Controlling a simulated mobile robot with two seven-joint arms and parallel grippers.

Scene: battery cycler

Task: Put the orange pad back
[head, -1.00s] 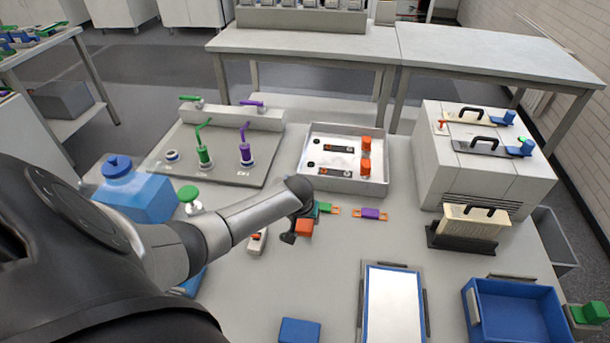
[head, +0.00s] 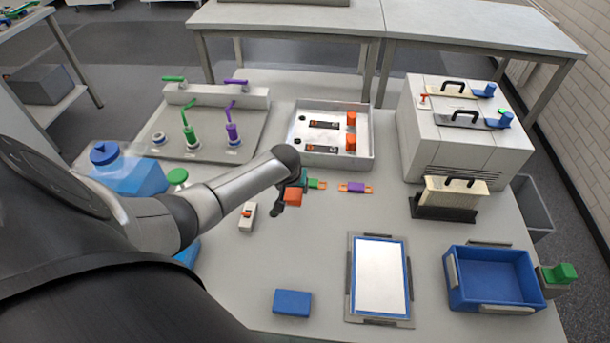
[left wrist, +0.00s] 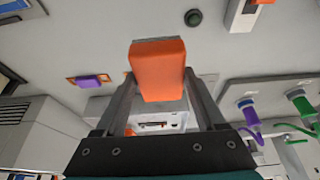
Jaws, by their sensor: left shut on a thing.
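My left gripper (head: 285,199) is shut on the orange pad (head: 292,197), over the middle of the bench. In the left wrist view the orange pad (left wrist: 158,70) sits between the two fingers of the left gripper (left wrist: 159,78) and sticks out past their tips. The pad appears just above the bench, but I cannot tell the exact gap. A green pad (head: 316,184) and a purple pad (head: 355,187) lie on orange strips to the right of the held pad. The purple pad also shows in the left wrist view (left wrist: 90,81). My right gripper is not in view.
A metal tray (head: 369,160) with orange cylinders stands behind the pads. A white device (head: 247,217) lies left of the gripper. A blue block (head: 292,302), a white-topped mat (head: 380,278) and a blue bin (head: 452,285) are nearer. The bench between them is clear.

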